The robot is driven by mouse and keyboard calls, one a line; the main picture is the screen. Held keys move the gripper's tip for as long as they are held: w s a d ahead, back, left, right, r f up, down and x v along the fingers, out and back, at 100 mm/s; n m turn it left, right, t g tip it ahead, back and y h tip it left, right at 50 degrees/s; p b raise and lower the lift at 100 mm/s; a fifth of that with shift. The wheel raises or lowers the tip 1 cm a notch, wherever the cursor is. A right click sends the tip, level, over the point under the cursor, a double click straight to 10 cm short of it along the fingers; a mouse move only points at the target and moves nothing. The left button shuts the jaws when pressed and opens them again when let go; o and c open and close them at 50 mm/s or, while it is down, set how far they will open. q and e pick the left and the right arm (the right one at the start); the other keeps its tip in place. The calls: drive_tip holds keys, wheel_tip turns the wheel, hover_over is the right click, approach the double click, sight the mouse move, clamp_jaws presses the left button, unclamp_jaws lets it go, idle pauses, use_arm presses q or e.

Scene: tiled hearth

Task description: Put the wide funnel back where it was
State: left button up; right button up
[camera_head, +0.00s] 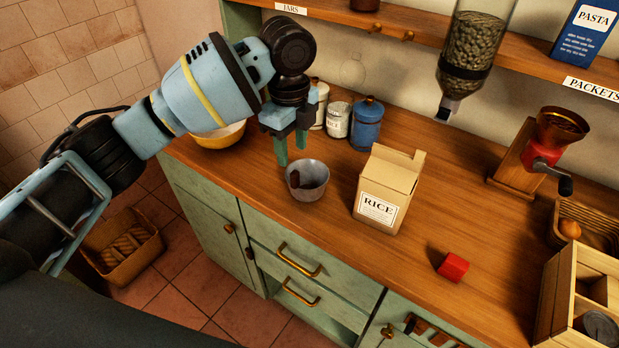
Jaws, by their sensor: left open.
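A small grey metal vessel with a wide round rim (316,184) stands on the wooden worktop (250,172). It may be the wide funnel, but I cannot tell whether it has a spout; its underside is hidden. A dark brown piece shows at the left of its opening. My left gripper (291,154) is open, pointing down with greenish fingertips just above and behind the vessel's left rim. Nothing shows between the fingers. A faint round outline (352,70) marks the wall behind the worktop. My right gripper is not in view.
A rice box (385,190) stands right of the vessel. Jars, including a blue one (367,124), stand behind; a yellow bowl (220,135) is left. A bean dispenser (473,45) hangs above. A red block (453,266), grinder (540,155) and wooden crate (562,300) are right.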

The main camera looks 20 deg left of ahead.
sight(295, 172)
use_arm(q)
drive_tip(key=shift+d+f, duration=0.15)
drive_tip(key=shift+f, duration=3.85)
clamp_jaws()
